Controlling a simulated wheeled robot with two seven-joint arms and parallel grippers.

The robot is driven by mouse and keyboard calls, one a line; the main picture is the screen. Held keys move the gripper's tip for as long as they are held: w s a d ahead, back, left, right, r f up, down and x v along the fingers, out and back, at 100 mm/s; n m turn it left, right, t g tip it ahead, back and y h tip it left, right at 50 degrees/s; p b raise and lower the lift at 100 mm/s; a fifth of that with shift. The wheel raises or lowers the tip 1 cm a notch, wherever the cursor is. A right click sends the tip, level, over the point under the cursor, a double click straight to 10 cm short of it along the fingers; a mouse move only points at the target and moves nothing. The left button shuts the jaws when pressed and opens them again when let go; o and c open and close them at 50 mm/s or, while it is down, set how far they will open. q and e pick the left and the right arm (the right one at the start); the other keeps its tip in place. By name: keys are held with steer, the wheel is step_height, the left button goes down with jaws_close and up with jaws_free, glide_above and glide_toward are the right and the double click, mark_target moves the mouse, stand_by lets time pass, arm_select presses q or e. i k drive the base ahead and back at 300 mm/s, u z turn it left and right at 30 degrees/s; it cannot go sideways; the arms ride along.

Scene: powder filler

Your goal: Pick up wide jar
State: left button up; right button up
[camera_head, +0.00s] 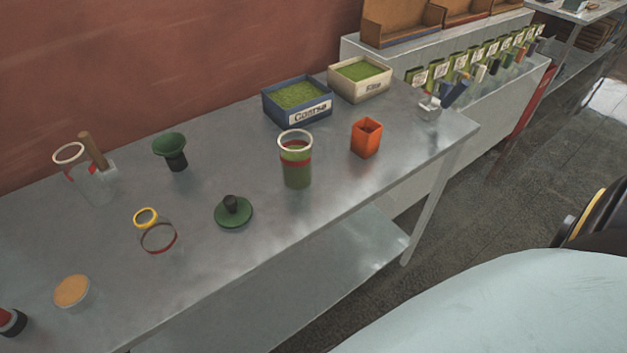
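No label marks which vessel is the wide jar. A clear jar (297,174) with a white rim, a red band and green powder inside stands upright near the front edge of the metal table. Another clear jar (95,190) with a white rim stands at the back left and looks empty; a wooden-handled tool (93,148) is beside or in it, I cannot tell which. A smaller clear vessel (158,238) with a yellow ring and a red band is at the middle left. Neither of my grippers is in view.
The table (250,255) also holds a green funnel (170,147), a green knobbed lid (233,212), an orange square cup (366,138), a cork-coloured disc (72,291), and powder bins labelled Coarse (297,111) and Fine (371,87). The table front between lid and jar is clear.

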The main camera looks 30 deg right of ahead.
mark_target(295, 145)
steer(key=z, duration=1.2)
steer(key=i, duration=0.3)
steer(key=u, duration=0.25)
